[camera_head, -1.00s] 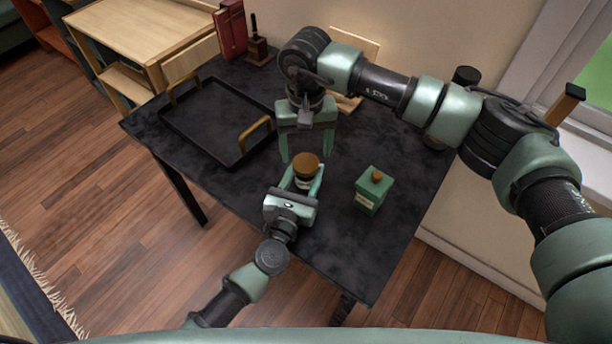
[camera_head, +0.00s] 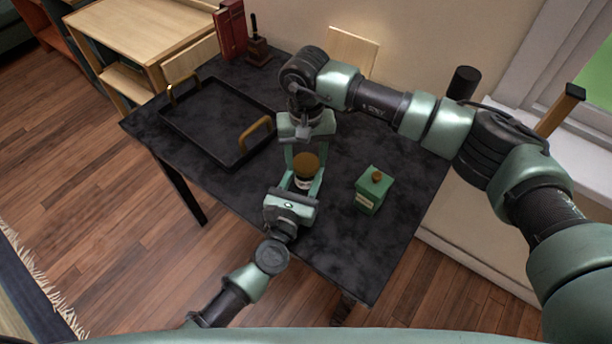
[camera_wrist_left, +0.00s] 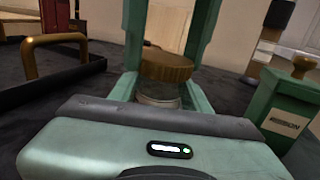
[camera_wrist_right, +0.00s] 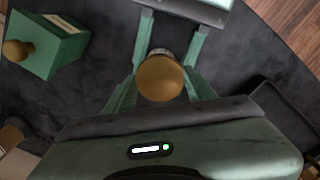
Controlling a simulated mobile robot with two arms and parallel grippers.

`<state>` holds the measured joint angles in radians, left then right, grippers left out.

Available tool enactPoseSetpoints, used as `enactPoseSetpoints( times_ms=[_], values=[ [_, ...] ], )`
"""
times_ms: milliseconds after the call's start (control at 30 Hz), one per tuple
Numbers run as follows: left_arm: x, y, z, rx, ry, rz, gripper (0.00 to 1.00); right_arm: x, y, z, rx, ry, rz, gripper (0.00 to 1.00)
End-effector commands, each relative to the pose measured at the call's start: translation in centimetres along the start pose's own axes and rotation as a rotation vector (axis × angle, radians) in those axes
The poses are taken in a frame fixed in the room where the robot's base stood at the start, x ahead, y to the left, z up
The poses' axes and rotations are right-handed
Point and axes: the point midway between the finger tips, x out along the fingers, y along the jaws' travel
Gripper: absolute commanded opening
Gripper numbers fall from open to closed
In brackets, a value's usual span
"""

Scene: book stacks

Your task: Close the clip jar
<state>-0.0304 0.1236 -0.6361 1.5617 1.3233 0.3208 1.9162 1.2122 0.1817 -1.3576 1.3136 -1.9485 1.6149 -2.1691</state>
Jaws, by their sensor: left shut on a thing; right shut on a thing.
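The clip jar (camera_head: 303,183) stands upright on the dark table, with a round brown lid (camera_head: 305,164) on top. The left wrist view shows its pale glass body (camera_wrist_left: 158,98) beneath the ridged lid (camera_wrist_left: 166,67). My left gripper (camera_head: 304,180) reaches in from the front and is shut on the jar's body. My right gripper (camera_head: 303,162) comes from behind and above and is shut on the lid, one finger on each side. In the right wrist view the lid (camera_wrist_right: 160,78) hides most of the body. I cannot see the clip.
A green canister (camera_head: 370,191) with a round knob stands right of the jar. A black tray (camera_head: 190,148) with brass handles lies to the left. Red books (camera_head: 231,30) stand at the back. The table's front right is clear.

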Motion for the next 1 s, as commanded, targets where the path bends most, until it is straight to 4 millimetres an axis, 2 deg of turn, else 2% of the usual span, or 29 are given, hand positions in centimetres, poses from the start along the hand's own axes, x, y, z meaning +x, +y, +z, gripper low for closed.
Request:
enactPoseSetpoints(
  times_ms=[167,1000],
  values=[
    [0.00,0.02,0.00,0.000,0.000,0.000,0.00,-0.02,0.06,-0.02,0.317,0.001,0.001,0.06],
    [0.00,0.04,-0.01,0.000,0.000,0.001,0.00,0.12,-0.01,0.02,2.428,0.000,-0.001,0.06]
  ],
)
